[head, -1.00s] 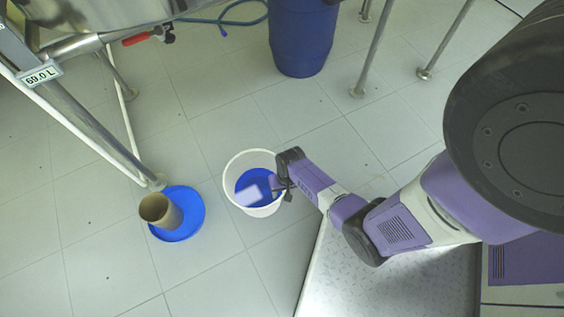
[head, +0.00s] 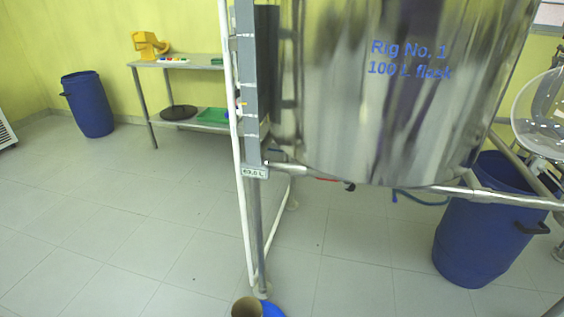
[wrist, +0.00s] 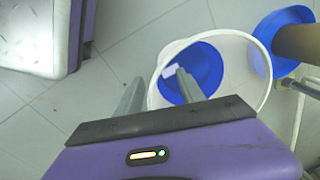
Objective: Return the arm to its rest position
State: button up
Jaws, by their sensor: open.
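How high the fingers are above the bucket, I cannot tell. My arm and gripper are out of the head view.
A brown cylinder (wrist: 300,42) stands on a blue disc (wrist: 262,62) beside the bucket; the cylinder (head: 246,306) also shows in the head view. A steel vessel (head: 390,100) on a frame, blue barrels (head: 88,104) (head: 478,240) and a table (head: 185,62) stand around open floor.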

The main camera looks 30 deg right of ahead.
jog(key=s+a+r+n+t+h, duration=0.1)
jog(key=s+a+r+n+t, duration=0.2)
jog(key=r, duration=0.6)
jog(key=s+a+r+n+t+h, duration=0.1)
jog(key=a+r+n+t, duration=0.25)
jog(key=a+r, duration=0.4)
jog(key=s+a+r+n+t+h, duration=0.1)
jog(key=s+a+r+n+t, duration=0.25)
jog(key=r, duration=0.75)
jog(key=a+r+n+t+y+p, duration=0.1)
jog(key=r+p, duration=1.6)
jog(key=r, duration=1.8)
jog(key=a+t+y, duration=0.1)
jog(key=a+t, duration=0.1)
jog(key=shift+s+r+n+t+p, duration=0.2)
jog(key=shift+n+t+p, duration=0.1)
jog(key=shift+t+p, duration=0.1)
